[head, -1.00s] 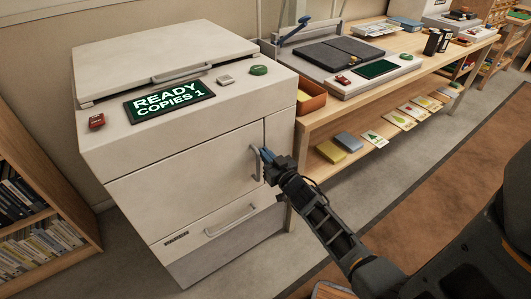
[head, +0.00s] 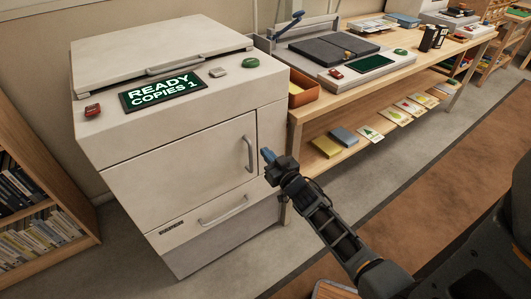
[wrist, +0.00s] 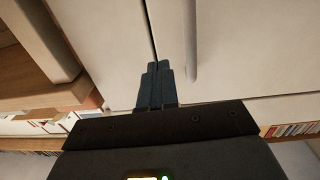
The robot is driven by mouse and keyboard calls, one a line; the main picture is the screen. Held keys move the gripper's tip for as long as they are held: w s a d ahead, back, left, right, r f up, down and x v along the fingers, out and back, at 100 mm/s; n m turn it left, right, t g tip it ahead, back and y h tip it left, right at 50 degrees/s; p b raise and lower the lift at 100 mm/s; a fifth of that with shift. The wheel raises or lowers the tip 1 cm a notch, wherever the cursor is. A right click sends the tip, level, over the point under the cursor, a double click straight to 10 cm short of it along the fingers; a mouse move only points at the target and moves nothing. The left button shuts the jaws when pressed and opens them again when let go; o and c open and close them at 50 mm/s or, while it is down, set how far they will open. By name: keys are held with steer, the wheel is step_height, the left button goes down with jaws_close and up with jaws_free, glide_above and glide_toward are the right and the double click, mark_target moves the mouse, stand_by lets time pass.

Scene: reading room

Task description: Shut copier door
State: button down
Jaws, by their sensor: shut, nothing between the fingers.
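The copier (head: 140,105) is a pale box with a lit green screen (head: 163,91) reading "READY COPIES 1". Its front door (head: 185,160) looks flush with the body, with a thin dark seam along its right edge. The upright door handle (head: 249,153) is near that edge and also shows in the wrist view (wrist: 189,40). My gripper (head: 267,155) is shut and empty, just right of the handle in the head view. In the wrist view its blue fingers (wrist: 157,82) point at the seam, left of the handle. Whether they touch the copier I cannot tell.
A lower drawer with a handle (head: 222,211) sits under the door. A wooden bench (head: 300,114) with a paper trimmer and an orange tray (head: 303,92) stands to the right. A bookcase (head: 40,200) stands at the left. Grey floor (head: 245,255) is free in front.

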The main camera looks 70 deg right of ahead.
steer(key=v, duration=0.9)
steer(key=shift+d+b, duration=0.15)
steer(key=shift+b, duration=0.2)
steer(key=shift+s, duration=0.15)
steer(key=s+a+r+n+t+y, duration=0.1)
steer(key=s+a+r+n+y, duration=0.25)
steer(key=a, duration=0.65)
steer(key=s+a+r+n+y, duration=0.2)
steer(key=s+a+r+y, duration=0.15)
steer(key=a, duration=0.75)
steer(key=s+a+r+n+y, duration=0.1)
steer(key=s+a+r+y, duration=0.1)
steer(key=s+a+r, duration=0.2)
steer(key=s+a+r+n+y+p, duration=0.1)
steer(key=s+a+r, duration=0.3)
steer(key=a+r, duration=0.3)
steer(key=shift+r+g+y, duration=0.3)
steer(key=shift+r+y, duration=0.1)
steer(key=shift+r, duration=0.3)
